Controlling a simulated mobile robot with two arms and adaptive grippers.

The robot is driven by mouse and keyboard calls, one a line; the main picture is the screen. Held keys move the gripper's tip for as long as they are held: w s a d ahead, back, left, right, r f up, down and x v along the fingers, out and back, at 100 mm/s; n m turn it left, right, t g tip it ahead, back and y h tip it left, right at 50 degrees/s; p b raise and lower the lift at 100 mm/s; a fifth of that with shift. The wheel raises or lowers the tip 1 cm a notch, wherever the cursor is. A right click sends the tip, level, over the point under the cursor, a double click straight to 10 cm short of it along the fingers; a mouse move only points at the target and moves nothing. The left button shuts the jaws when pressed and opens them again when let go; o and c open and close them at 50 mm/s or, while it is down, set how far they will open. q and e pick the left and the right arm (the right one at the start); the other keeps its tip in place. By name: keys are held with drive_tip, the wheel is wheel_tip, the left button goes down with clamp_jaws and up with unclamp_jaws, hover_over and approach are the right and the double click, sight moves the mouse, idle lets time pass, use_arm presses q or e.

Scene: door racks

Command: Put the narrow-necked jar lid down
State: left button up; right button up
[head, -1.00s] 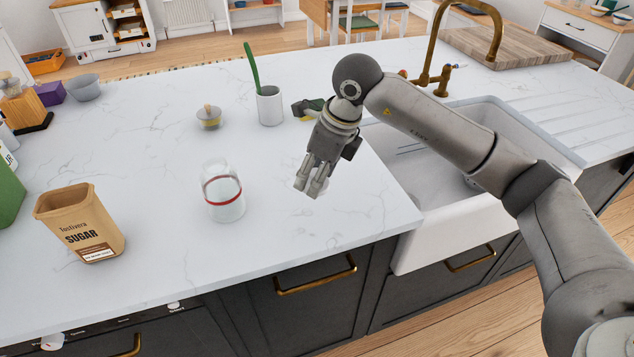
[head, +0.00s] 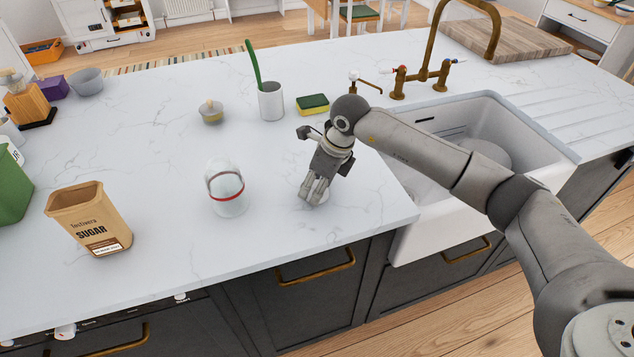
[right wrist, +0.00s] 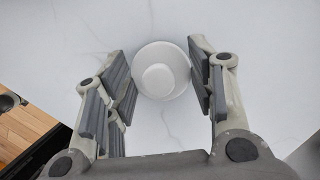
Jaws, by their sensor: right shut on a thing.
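The white round lid (right wrist: 161,70) sits between the finger pads of my right gripper (right wrist: 164,82) in the right wrist view. The gripper is shut on it. In the head view my right gripper (head: 316,194) points down over the white counter, with the pale lid (head: 322,200) mostly hidden by the fingers. The lid is at or just above the counter; I cannot tell whether it touches. A clear glass jar (head: 229,206) with a red band stands upright to the left of the gripper, apart from it. My left gripper is not in view.
A small lidded pot (head: 211,111), a grey cup (head: 271,103) with a green utensil and a sponge (head: 313,103) stand behind. The sink (head: 420,218) is to the right. The counter (head: 155,185) around the jar is clear.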

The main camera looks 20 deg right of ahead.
drive_tip(key=o, duration=0.9)
drive_tip(key=shift+f, duration=0.1)
drive_tip(key=shift+c, duration=0.2)
drive_tip(key=b+v, duration=0.3)
drive_tip(key=v, duration=0.9)
